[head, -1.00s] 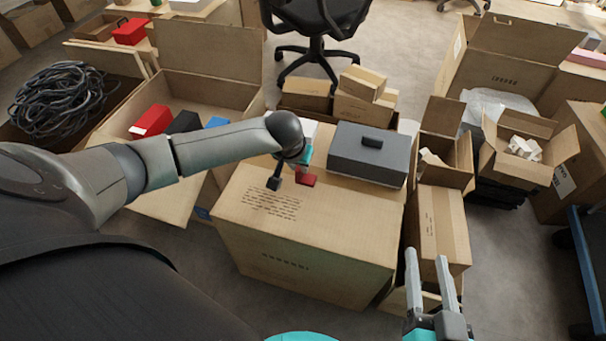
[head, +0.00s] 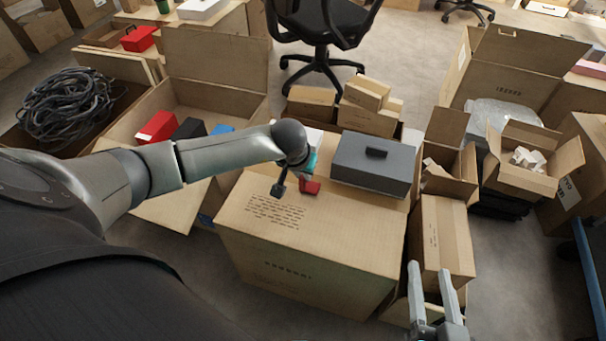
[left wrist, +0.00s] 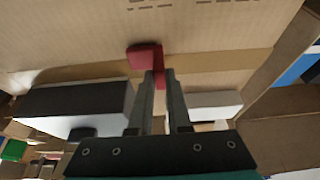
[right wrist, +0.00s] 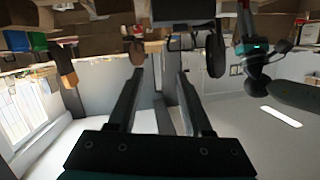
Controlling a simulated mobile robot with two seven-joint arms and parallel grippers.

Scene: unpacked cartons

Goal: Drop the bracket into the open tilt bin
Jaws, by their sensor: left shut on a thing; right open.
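The red bracket (head: 310,187) is at my left gripper, over the top of the large carton. In the left wrist view, the bracket (left wrist: 146,57) has a wide end and a stem between the fingertips. My left gripper (left wrist: 161,76) is shut on that stem; in the head view the arm partly hides it. I cannot tell whether the bracket touches the carton. My right gripper (head: 434,272) is open and empty, low at the right. I cannot surely identify the open tilt bin; a white object (left wrist: 215,106), partly hidden in the head view, stands behind the gripper.
The large carton (head: 310,255) has a grey box with a black handle (head: 372,165) at its back right. An open carton (head: 180,85) with red, black and blue items stands left. Smaller cartons (head: 440,240) crowd the right side. The large carton's front top is clear.

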